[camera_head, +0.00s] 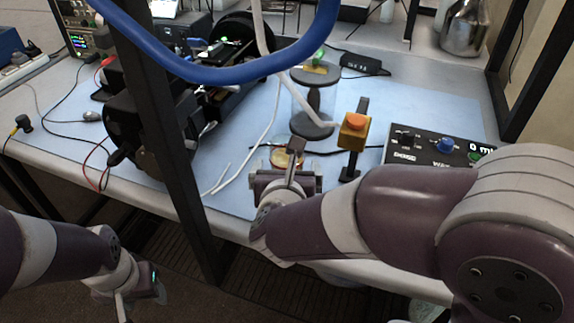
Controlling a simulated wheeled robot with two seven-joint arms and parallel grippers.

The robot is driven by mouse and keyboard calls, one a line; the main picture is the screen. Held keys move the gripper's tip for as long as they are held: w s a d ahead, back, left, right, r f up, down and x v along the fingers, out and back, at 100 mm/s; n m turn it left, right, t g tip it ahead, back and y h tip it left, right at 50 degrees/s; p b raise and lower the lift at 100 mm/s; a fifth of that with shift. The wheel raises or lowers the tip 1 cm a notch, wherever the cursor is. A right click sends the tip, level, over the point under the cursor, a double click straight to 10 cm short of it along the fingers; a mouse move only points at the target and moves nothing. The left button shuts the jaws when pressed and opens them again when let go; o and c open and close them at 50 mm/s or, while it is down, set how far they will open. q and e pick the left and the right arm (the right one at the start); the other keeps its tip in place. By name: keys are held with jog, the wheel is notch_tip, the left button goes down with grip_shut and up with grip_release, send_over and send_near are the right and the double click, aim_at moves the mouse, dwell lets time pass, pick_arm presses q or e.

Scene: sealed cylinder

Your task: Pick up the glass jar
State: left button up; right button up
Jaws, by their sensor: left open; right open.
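An orange-topped yellow block on a stand (354,133) is just right of the jar. A black control box (430,145) sits further right. A black machine (150,125) is at left. A blue hose (230,75), white tubes and a dark frame post (175,150) cross the view.

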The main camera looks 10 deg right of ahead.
jog(key=shift+x, duration=1.2)
jog(key=shift+s, duration=0.1)
jog(key=c, duration=1.2)
